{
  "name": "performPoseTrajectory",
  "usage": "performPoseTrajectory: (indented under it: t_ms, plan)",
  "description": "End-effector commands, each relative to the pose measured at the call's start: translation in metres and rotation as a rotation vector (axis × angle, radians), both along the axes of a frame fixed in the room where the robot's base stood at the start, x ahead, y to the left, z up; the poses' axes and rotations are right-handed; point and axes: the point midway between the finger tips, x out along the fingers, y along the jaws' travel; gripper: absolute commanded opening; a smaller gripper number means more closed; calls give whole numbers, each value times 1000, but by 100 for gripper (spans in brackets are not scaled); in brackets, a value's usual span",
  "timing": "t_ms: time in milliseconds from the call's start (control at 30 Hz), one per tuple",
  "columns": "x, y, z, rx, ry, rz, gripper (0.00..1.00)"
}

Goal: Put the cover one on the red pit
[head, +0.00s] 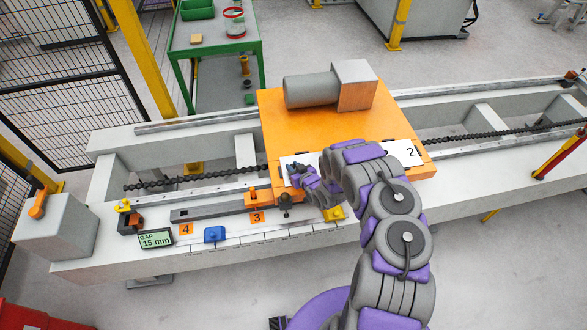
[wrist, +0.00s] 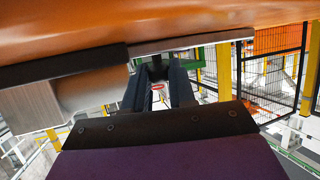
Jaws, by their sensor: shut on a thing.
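My gripper (head: 296,174) is at the front edge of the orange carriage (head: 290,120), low beside its white label strip (head: 405,153). In the wrist view, the two dark fingers (wrist: 158,80) are shut on a small dark piece (wrist: 154,68), mostly hidden between them. I cannot tell whether this piece is the cover. A red ring (head: 233,12) lies on the green table (head: 213,48) at the back left. I see no clearly marked red pit. My arm hides part of the label strip; the "2" shows.
A grey cylinder and block (head: 325,86) sit on the carriage. Orange tags "3" (head: 257,217) and "4" (head: 186,229), a blue piece (head: 214,234) and a "GAP 15 mm" display (head: 156,239) are along the bed's front. A grey box (head: 57,228) stands at left.

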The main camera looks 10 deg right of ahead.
Motion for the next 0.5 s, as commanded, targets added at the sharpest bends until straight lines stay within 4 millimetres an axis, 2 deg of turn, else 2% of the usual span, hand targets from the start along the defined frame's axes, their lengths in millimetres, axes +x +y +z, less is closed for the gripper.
performPoseTrajectory:
  t_ms: [167,200,433,500]
  plan:
    - [1,0,0,0,-2,0,0]
    - [0,0,0,-1,-1,0,29]
    - [1,0,0,-1,-1,0,50]
    - [1,0,0,-1,-1,0,50]
